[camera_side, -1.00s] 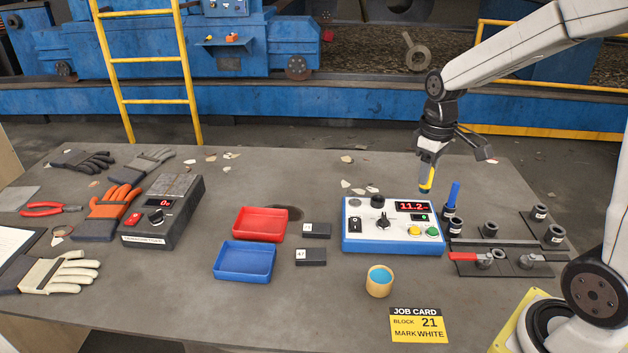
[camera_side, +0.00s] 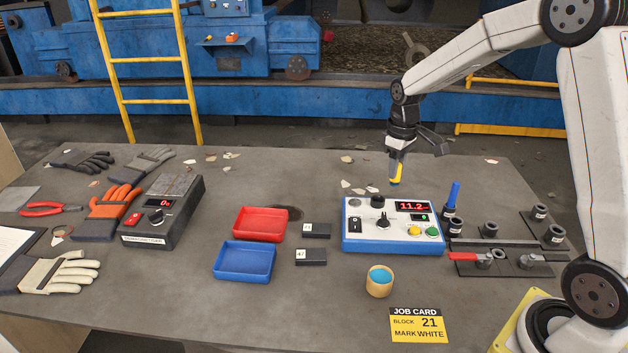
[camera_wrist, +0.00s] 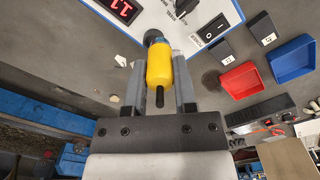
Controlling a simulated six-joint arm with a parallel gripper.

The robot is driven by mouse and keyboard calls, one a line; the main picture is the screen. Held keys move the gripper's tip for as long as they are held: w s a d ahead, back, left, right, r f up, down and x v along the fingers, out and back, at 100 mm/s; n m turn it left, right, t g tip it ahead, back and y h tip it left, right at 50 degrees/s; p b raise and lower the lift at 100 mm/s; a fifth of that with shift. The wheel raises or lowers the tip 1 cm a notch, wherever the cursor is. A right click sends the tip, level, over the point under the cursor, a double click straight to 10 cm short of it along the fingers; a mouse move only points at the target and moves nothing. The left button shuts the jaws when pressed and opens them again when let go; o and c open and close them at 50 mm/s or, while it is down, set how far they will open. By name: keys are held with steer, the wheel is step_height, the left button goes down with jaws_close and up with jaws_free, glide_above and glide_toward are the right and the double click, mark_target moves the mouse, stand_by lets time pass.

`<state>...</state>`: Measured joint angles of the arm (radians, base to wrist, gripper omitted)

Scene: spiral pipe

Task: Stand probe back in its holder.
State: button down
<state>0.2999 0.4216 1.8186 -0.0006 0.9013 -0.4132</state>
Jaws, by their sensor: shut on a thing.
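My gripper (camera_side: 396,170) is shut on the yellow probe (camera_side: 397,176) and holds it roughly upright in the air above the back edge of the blue-and-white instrument box (camera_side: 393,238). In the wrist view the probe (camera_wrist: 159,66) sits between the two grey fingers, with a black stub toward the camera and a blue end pointing away. A dark round cup (camera_side: 377,200), which looks like the holder, stands at the back of the box, below and slightly left of the probe. In the wrist view the probe's blue end partly overlaps this cup (camera_wrist: 153,36).
A blue marker (camera_side: 454,194) stands in a dark cup, with several dark sockets (camera_side: 490,229) at the right. A red tray (camera_side: 260,224) and a blue tray (camera_side: 245,276) lie left of the box. A yellow pot (camera_side: 379,289) stands in front.

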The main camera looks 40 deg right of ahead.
steer(key=shift+w+d+f, duration=0.25)
steer(key=shift+w+f, duration=0.85)
steer(key=shift+f, duration=0.25)
steer(key=shift+w+d+f, duration=0.25)
steer(key=shift+w+f, duration=0.8)
steer(key=shift+f, duration=0.25)
steer(key=shift+w+d+f, duration=0.1)
steer(key=shift+w+f, duration=0.2)
steer(key=shift+f, duration=1.55)
steer(key=shift+f, duration=0.1)
steer(key=shift+c, duration=2)
jaws_free()
step_height(320, 180, up, 12)
